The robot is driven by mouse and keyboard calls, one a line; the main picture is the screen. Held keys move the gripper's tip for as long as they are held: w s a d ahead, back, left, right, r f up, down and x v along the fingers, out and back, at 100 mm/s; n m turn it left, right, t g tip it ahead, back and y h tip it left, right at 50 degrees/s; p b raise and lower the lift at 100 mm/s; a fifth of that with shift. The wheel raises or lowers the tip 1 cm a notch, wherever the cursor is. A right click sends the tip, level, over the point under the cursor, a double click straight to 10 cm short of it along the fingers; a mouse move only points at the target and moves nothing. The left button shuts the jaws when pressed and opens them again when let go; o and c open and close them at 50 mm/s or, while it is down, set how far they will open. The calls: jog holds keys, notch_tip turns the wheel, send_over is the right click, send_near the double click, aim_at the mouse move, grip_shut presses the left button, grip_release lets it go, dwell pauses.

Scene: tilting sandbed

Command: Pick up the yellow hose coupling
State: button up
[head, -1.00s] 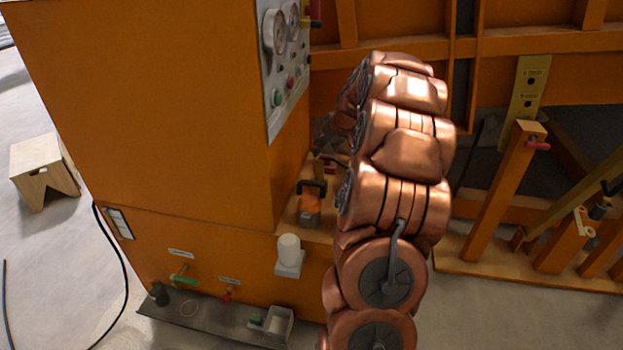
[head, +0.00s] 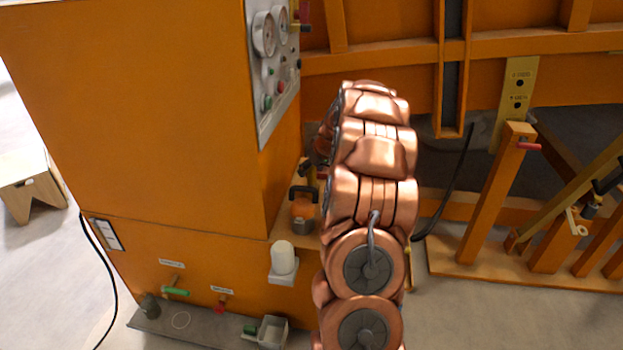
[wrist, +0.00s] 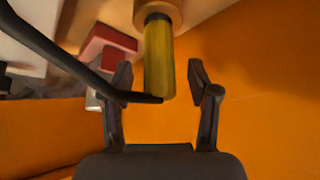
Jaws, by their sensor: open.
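The yellow hose coupling (wrist: 159,62) shows in the wrist view as a yellow cylinder below a tan collar. Its lower end lies in the picture between the fingertips of my gripper (wrist: 160,78). The gripper is open, with a gap on each side of the cylinder. A black hose or rod (wrist: 62,62) runs from the upper left and ends across the cylinder's lower end; whether it is joined to it I cannot tell. In the head view my copper arm hides most of the gripper, and I cannot make out the coupling clearly.
A red block (wrist: 108,45) is left of the coupling in the wrist view. The orange cabinet (head: 150,120) with a gauge panel (head: 270,75) stands left of my arm. Orange posts (head: 495,195) stand to the right.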

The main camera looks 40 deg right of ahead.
jog(key=shift+c, duration=0.3)
grip_shut()
dwell(0.4)
